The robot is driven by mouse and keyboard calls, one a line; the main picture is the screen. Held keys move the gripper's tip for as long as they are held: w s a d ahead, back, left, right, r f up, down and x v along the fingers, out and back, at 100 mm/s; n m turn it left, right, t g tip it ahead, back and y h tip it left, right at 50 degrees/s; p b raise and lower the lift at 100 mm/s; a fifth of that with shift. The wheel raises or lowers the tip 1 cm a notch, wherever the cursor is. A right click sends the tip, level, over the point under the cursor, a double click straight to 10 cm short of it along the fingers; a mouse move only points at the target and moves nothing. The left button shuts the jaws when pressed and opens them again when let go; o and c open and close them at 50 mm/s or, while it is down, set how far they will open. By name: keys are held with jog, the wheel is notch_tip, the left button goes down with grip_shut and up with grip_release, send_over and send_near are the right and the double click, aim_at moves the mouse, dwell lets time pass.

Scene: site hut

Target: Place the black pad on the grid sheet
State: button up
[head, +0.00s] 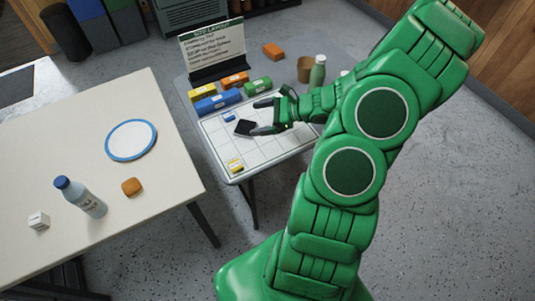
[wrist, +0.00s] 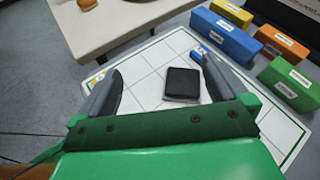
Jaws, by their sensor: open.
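The black pad (head: 244,128) is a small dark square that appears to lie flat on the white grid sheet (head: 258,152). My gripper (head: 259,116) is open above the sheet, close to the pad. In the wrist view the pad (wrist: 183,83) shows beyond and between the two spread fingers, nearer the right finger. I see no finger clearly touching it. The grid sheet (wrist: 145,92) spreads around the pad with bare squares to its left. My arm hides part of the sheet's right side in the head view.
A small blue block (head: 229,118) and a yellow block (head: 235,165) are on the sheet. Blue (head: 217,102), green (head: 257,84) and other labelled boxes line its back edge. A green bottle (head: 317,72) stands behind my gripper. A white table (head: 60,130) stands left.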

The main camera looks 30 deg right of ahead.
jog(key=s+a+r+n+g+h, duration=0.1)
jog(key=s+a+r+n+g, duration=0.35)
jog(key=a+r+n, duration=0.35)
jog(key=s+a+r+n+g, duration=0.4)
jog(key=s+a+r+n, duration=0.2)
jog(key=a, duration=0.3)
jog(key=s+d+r+n+h, duration=0.1)
jog(key=s+r+n+h, duration=0.2)
jog(key=s, duration=0.3)
jog(key=s+d+r+n+h, duration=0.1)
jog(key=s+r+n+h, duration=0.2)
jog(key=s, duration=0.3)
jog(key=s+d+r+n+g+h, duration=0.1)
jog(key=s+r+n+h, duration=0.2)
jog(key=s, duration=0.3)
jog(key=shift+s+d+r+n+h, duration=0.2)
jog(key=shift+d+n+h, duration=0.1)
jog(key=shift+h, duration=0.1)
